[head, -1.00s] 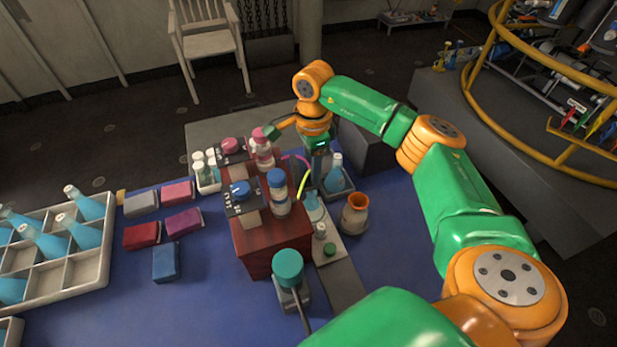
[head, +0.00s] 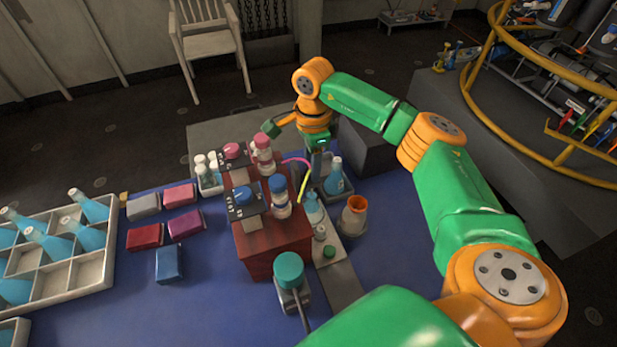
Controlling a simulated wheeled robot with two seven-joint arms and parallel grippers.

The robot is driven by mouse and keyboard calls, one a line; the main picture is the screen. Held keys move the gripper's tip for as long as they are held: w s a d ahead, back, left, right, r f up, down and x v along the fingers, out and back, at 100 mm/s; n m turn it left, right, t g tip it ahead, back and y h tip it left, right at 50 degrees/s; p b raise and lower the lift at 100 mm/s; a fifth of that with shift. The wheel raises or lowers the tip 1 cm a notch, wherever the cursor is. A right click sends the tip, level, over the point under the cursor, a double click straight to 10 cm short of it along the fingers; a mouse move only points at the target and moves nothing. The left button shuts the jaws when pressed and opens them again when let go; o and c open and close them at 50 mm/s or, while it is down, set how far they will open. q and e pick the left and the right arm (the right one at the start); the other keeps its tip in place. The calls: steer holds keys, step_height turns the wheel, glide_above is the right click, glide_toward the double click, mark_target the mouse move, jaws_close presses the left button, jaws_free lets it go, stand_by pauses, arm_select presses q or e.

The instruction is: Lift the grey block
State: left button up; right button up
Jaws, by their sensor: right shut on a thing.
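The grey block (head: 143,206) lies flat on the blue table top at the left, beside a pink block (head: 179,195) and behind a red block (head: 145,237). My right gripper (head: 315,178) points down behind the dark red box, well to the right of the grey block and apart from it. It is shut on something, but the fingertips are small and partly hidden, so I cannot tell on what. A pale blue bottle (head: 313,211) stands just in front of it. My left gripper is not in view.
The red box (head: 270,240) carries capped bottles and stands between my right gripper and the blocks. A crate of blue bottles (head: 97,268) is at the left. A teal-topped device (head: 288,270) stands in front. An orange-rimmed jar (head: 354,214) stands right of the box.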

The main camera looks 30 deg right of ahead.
steer(key=shift+r+p, duration=1.1)
steer(key=shift+r, duration=0.4)
steer(key=o, duration=1)
steer(key=shift+f, duration=0.1)
step_height(320, 180, up, 7)
steer(key=p, duration=0.5)
steer(key=shift+p, duration=0.4)
